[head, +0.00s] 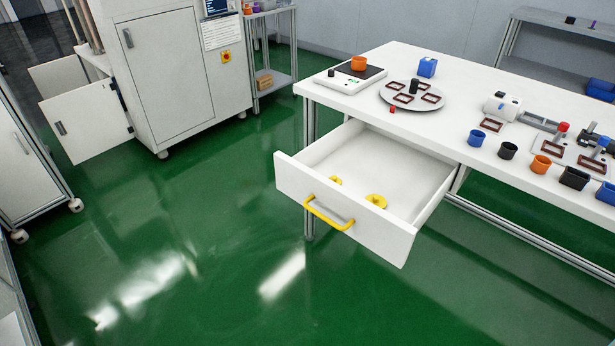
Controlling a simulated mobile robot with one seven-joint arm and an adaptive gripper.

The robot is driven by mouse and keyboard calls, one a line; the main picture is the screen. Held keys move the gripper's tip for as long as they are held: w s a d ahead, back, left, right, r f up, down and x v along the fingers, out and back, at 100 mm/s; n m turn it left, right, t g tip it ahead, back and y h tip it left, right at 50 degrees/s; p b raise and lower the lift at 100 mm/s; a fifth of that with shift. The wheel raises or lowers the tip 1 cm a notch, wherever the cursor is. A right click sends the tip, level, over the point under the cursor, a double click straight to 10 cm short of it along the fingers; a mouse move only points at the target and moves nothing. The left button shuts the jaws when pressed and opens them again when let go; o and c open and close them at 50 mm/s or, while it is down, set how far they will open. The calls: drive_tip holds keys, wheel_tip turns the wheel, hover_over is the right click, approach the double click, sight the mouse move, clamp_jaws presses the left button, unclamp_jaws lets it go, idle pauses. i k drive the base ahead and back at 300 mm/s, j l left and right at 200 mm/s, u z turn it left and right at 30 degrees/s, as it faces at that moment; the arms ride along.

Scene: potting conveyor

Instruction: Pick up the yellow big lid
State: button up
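Two yellow pieces lie in the open white drawer (400,185) under the table. The larger-looking yellow lid (376,201) is round with a raised middle and lies near the drawer's front right. A second yellow piece (335,181) lies further left and is partly hidden by the drawer front. The drawer is pulled well out and its front carries a yellow handle (328,214). My gripper is not in view.
The white table (455,140) holds a scale with an orange cup (358,63), a round plate (415,97) with brown frames, a blue box (427,67) and several cups along its front edge. A white cabinet (178,85) stands at the back left. The green floor before the drawer is clear.

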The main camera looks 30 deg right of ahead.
sight(379, 201)
drive_tip(key=z, duration=1.15)
